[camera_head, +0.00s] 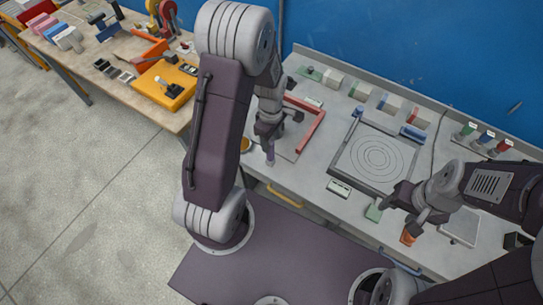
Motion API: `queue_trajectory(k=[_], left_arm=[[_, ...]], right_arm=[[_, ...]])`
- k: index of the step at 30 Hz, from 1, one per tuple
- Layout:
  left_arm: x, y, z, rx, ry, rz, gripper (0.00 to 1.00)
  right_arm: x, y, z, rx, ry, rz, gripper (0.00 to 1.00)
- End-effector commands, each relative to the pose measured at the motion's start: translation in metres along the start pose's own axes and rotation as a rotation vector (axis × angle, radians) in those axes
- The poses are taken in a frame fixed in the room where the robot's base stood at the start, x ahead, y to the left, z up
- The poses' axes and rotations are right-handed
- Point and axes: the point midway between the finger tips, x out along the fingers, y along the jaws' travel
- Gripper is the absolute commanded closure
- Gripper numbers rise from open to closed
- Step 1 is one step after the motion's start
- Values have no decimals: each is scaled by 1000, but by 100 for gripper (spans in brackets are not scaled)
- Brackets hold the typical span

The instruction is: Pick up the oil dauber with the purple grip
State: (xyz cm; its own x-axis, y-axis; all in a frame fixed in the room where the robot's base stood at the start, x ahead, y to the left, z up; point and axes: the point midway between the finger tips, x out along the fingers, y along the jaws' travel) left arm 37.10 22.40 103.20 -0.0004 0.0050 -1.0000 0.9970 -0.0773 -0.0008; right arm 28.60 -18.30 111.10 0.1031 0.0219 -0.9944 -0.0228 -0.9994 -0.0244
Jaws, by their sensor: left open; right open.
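A small, upright purple piece (270,157), which looks like the grip of the oil dauber, shows at the front left of the grey worktable, directly below my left gripper. My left gripper (271,136) is open and points down over it; I cannot tell whether the fingers are around it or above it. The lower end of the dauber is too small to make out. My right gripper (404,207) is open and empty over the table's front right part, near a green block (374,211) and an orange piece (408,237).
A square panel with rings (376,158) lies mid-table. A red angled frame (311,129) is behind my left gripper. A yellow-rimmed dish (245,144) sits left of the purple piece. Several colored blocks line the back edge, near the blue wall (400,50). A cluttered wooden bench (125,85) stands left.

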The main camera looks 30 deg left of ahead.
Motion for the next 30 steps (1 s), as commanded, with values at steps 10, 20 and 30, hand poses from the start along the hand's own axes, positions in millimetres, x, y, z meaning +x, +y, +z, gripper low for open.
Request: queue_trajectory(k=[10,20,30], left_arm=[[31,-1,2,1,0,1,51],[31,-1,2,1,0,1,100],[25,0,2,1,0,2,100]], right_arm=[[-6,0,-1,0,0,0,43],[-6,0,-1,0,0,0,43],[-5,0,-1,0,0,0,43]])
